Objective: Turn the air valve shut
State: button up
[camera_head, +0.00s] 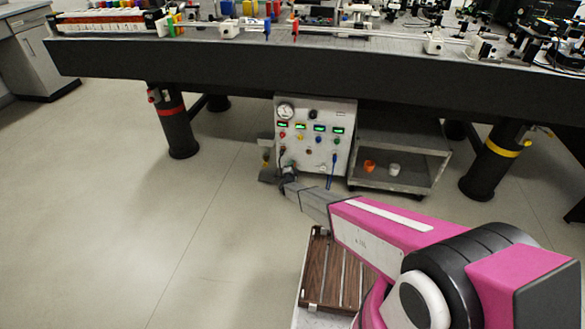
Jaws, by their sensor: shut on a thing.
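A grey-white control panel (344,168) stands under the bench, with a round gauge, several small green-lit displays and coloured knobs. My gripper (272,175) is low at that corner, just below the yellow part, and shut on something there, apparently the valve. The fingertips and what lies between them are small and dark, so the exact grip and the handle's angle cannot be made out.
A blue cable (332,172) hangs down the panel front near my arm. Right of it, a grey open shelf (402,183) holds an orange cup (369,166) and a white cup (394,170). The bench (230,62) overhangs. Floor at left is clear.

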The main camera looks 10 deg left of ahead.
jog(key=n, duration=0.5)
jog(key=shift+n, duration=2.6)
jog(key=o, duration=0.9)
jog(key=shift+s, duration=0.1)
jog(key=s, duration=1)
jog(key=shift+s, duration=0.35)
